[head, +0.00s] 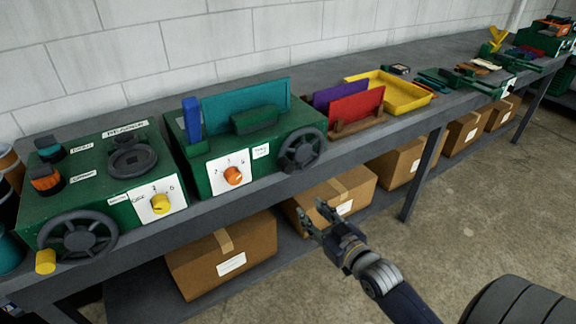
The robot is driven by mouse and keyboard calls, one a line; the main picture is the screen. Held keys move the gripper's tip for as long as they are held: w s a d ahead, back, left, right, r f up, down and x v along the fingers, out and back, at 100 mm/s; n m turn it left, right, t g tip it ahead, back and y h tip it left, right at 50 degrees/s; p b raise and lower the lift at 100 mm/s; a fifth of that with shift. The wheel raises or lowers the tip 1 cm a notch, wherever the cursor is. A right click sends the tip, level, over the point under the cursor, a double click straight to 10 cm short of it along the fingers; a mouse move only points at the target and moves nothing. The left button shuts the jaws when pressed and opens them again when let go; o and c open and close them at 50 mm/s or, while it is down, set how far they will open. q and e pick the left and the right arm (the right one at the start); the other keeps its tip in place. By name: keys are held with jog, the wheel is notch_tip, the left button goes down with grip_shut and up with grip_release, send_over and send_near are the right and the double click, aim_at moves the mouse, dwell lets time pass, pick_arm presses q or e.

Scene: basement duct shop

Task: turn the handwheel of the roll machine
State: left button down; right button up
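Two green machines with dark handwheels stand on the grey bench; I cannot read which is the roll machine. The left machine (92,185) has a spoked handwheel (77,237) low on its front, with a yellow grip (45,262) at its lower left. The middle machine (205,160) has a handwheel (302,151) at the right of its front, beside an orange dial (233,176). My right gripper (316,219) is open and empty, in front of the bench and below the middle machine's handwheel, touching neither wheel. My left gripper is out of view.
Cardboard boxes (222,262) stand on the bench's lower shelf. A yellow tray (400,94) and red and purple panels (356,107) are right of the middle machine. More green tools lie farther right. The concrete floor (480,195) at right is clear.

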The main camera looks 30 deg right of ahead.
jog(key=t, duration=0.2)
send_near(290, 170)
jog(key=shift+n+y, duration=0.4)
jog(key=w+p, duration=0.1)
jog(key=w, duration=0.9)
jog(key=shift+w+r+p, duration=0.2)
jog(key=shift+w+p, duration=0.1)
jog(key=shift+w, duration=0.1)
grip_shut()
